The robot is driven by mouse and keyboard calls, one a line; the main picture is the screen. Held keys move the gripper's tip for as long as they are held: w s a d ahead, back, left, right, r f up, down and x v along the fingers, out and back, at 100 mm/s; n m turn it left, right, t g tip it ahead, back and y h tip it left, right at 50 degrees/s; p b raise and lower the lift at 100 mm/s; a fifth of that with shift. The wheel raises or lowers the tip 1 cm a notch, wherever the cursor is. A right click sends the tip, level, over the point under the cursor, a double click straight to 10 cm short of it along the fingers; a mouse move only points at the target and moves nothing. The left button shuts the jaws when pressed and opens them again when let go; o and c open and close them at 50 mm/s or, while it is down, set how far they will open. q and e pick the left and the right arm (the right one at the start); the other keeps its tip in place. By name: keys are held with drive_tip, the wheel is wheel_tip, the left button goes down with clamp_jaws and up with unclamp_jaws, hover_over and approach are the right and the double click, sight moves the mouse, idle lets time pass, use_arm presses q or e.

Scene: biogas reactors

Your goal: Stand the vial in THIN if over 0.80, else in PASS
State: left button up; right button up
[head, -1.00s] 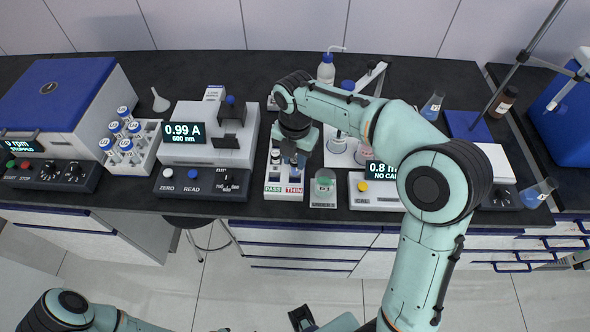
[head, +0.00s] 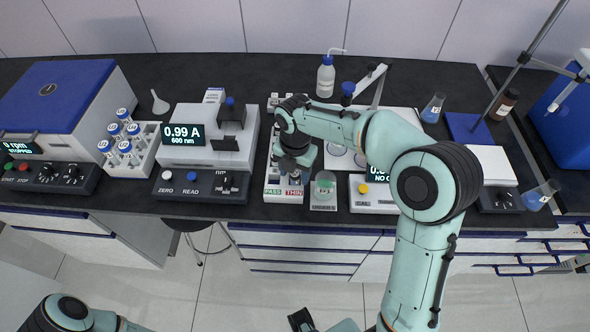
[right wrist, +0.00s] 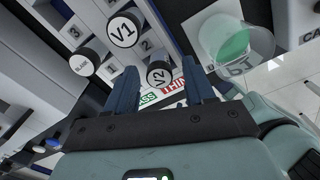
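The absorbance display (head: 183,133) reads 0.99 A at 600 nm. The white rack (head: 270,189) has a green PASS label (head: 273,192) and a red THIN label (head: 293,193) at its front. My right gripper (right wrist: 160,70) is over the rack's front, its blue fingers apart. Vial V2 (right wrist: 159,74) is between them, with gaps visible beside its cap, near the THIN label (right wrist: 173,87). Its lower part is hidden, so I cannot tell its seating. Vials V1 (right wrist: 124,30) and a blank (right wrist: 82,62) are in the rack. A dark part at the bottom may be my left gripper (head: 303,319); its fingers are unclear.
A beaker with green liquid (head: 324,190) stands just right of the rack; it also shows in the wrist view (right wrist: 234,42). The photometer (head: 205,155) stands left of the rack, beside a rack of blue-capped tubes (head: 146,157). A balance (head: 372,202) is at right.

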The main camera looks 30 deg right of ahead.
sight(295, 173)
use_arm(q)
drive_tip(key=shift+w+r+p, duration=0.3)
drive_tip(key=shift+r+p, duration=0.25)
drive_tip(key=shift+r, duration=0.1)
drive_tip(key=shift+w+r+p, duration=0.3)
drive_tip(key=shift+r+p, duration=0.2)
drive_tip(key=shift+r, duration=0.1)
use_arm(e)
wheel_tip(295, 173, up, 12)
drive_tip(key=shift+r, duration=0.2)
